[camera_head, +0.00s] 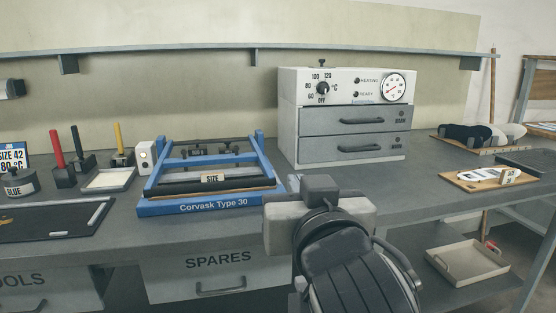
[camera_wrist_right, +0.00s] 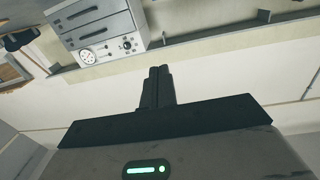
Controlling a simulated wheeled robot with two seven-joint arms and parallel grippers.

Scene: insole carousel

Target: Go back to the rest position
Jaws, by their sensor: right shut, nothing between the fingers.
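My right gripper (camera_wrist_right: 158,72) shows in the right wrist view with its two dark fingers pressed together and nothing between them. In the head view my right wrist and forearm rise at the bottom centre, in front of the bench edge, and the fingers are mostly hidden there. In the wrist view the fingers lie against the pale wall, apart from everything. My left gripper does not show in either view.
A blue press frame (camera_head: 210,206) stands left of my right arm. A heater cabinet (camera_head: 343,85) with two drawers stands behind. A board (camera_head: 467,183) with insoles lies right. A tray (camera_head: 467,262) sits on the lower shelf. A wall shelf (camera_head: 190,52) runs above.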

